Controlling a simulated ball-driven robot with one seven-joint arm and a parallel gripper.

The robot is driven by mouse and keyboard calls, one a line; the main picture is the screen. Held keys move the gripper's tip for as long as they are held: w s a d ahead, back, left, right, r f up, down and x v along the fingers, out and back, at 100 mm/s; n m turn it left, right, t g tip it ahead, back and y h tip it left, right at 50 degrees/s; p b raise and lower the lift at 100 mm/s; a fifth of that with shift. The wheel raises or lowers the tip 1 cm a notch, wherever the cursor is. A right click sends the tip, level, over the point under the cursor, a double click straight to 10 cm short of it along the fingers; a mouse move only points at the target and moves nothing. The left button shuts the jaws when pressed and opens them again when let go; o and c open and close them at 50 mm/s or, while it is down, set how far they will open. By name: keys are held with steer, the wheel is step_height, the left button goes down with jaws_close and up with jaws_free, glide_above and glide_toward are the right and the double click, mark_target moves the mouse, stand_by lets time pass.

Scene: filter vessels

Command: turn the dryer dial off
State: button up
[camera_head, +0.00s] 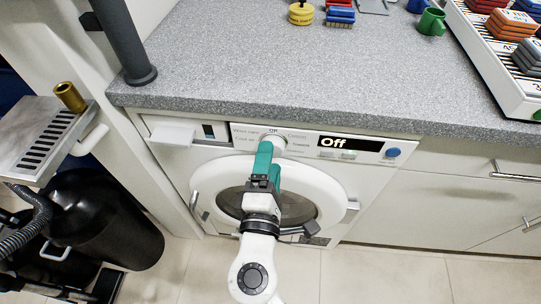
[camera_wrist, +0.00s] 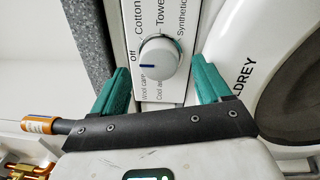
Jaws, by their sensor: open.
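The dryer (camera_head: 365,150) is white with a round door and stands under the grey counter. Its display (camera_head: 350,144) reads "Off". The dial (camera_wrist: 158,55) is a round white knob with a dark blue mark, which points left towards the printed word "Off" in the wrist view. In the head view the dial (camera_head: 276,140) is partly hidden by my gripper. My gripper (camera_head: 265,152) has green fingers and reaches to the panel. In the wrist view my gripper (camera_wrist: 160,72) is open, with one finger on either side of the dial and visible gaps between them.
The counter (camera_head: 270,70) overhangs just above the panel. A blue button (camera_head: 393,152) sits right of the display. A dark post (camera_head: 125,45) stands at left, with a black tank (camera_head: 95,215) below.

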steer(key=s, duration=0.8)
steer(key=shift+s+a+f, duration=0.15)
steer(key=shift+s+f, duration=0.1)
steer(key=shift+s, duration=0.15)
steer(key=d+f+m+g+h, duration=0.35)
steer(key=d+m, duration=0.25)
steer(key=d, duration=0.5)
steer(key=d+f+m+g+h, duration=0.3)
steer(key=d+f+m+g, duration=0.2)
steer(key=d, duration=0.6)
steer(key=s+d+f+m+g+y, duration=0.3)
steer(key=s+d+f+m+g, duration=0.2)
steer(key=s, duration=0.3)
steer(key=s+d+f+m+g+y, duration=0.4)
steer(key=s+f, duration=0.1)
steer(key=s, duration=0.3)
step_height(320, 180, up, 16)
steer(key=p, duration=1.5)
steer(key=shift+w+f+p, duration=0.15)
steer(key=shift+p, duration=0.25)
